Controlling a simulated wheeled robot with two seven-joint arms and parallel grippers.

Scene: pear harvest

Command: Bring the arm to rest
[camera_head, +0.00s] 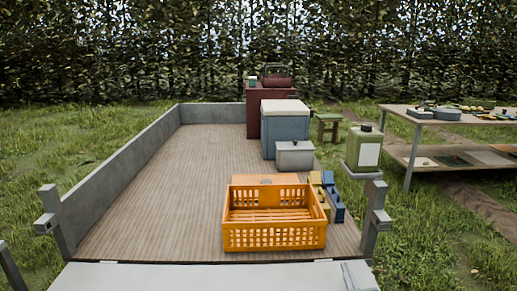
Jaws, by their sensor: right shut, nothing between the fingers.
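A pale grey part at the bottom edge, right of centre, seems to be a piece of my right gripper (360,276). It is shut and nothing shows in it. Most of it is cut off by the frame, and its fingertips cannot be made out. It is low, in front of the trailer bed (155,190) and apart from the orange crate (274,238). My left gripper is not in view.
The slatted crate looks empty. Blue and yellow blocks (334,200), a grey box (295,155) and a blue cooler (285,130) stand nearby. A green jug (362,150) is by the right post (376,215). A table (450,118) stands right. The bed's left side is clear.

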